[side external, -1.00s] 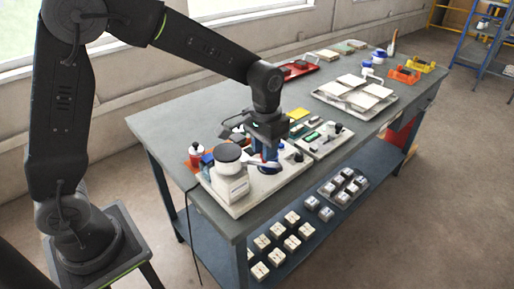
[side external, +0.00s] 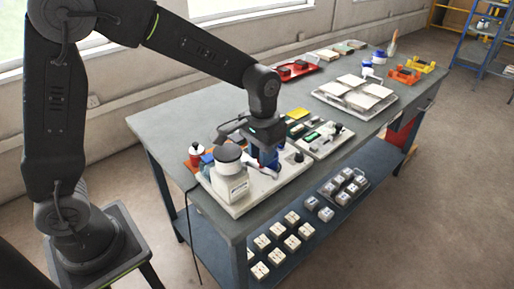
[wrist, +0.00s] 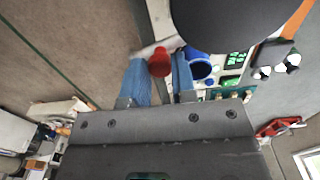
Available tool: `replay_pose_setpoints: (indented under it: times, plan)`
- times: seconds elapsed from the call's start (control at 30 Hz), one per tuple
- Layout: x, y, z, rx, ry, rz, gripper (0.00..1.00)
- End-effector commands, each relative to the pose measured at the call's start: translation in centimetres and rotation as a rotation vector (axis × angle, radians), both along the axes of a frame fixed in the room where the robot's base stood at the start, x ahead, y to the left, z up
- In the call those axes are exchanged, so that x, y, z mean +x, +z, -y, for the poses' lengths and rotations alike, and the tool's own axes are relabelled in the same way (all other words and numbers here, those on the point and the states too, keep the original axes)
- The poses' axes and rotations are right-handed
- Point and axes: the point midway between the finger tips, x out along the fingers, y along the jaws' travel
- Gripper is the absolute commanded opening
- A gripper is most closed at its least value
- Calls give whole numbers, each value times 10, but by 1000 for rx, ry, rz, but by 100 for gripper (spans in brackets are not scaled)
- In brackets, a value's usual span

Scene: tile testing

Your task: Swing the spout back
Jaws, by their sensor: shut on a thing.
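My gripper (wrist: 160,80) has blue fingers, and a red knob (wrist: 160,62) sits between them in the wrist view. The fingers are shut on this knob. A pale bar beside the knob, which looks like the spout (wrist: 154,48), runs towards the large dark round lid (wrist: 235,15). In the side view my gripper (side external: 264,160) is low over the white base board, just right of the white apparatus with a dark lid (side external: 229,153). A pale piece of the spout (side external: 268,172) shows below the fingers. The knob is hidden there.
A small red bottle (side external: 196,153) stands left of the apparatus. Dark knobs (side external: 298,157) and a board with small parts (side external: 322,142) lie to the right. A tray of white tiles (side external: 325,95) is farther back. A dark cable hangs over the bench's near edge.

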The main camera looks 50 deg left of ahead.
Motion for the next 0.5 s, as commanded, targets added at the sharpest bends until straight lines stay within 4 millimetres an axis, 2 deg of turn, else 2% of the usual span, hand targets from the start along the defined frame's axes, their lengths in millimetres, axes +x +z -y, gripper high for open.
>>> replay_pose_setpoints:
  times: [0.27, 0.5]
  plan:
    - [-2, 0, 1, -2, 0, -2, 8]
    - [-12, 0, 2, -2, 0, -1, 8]
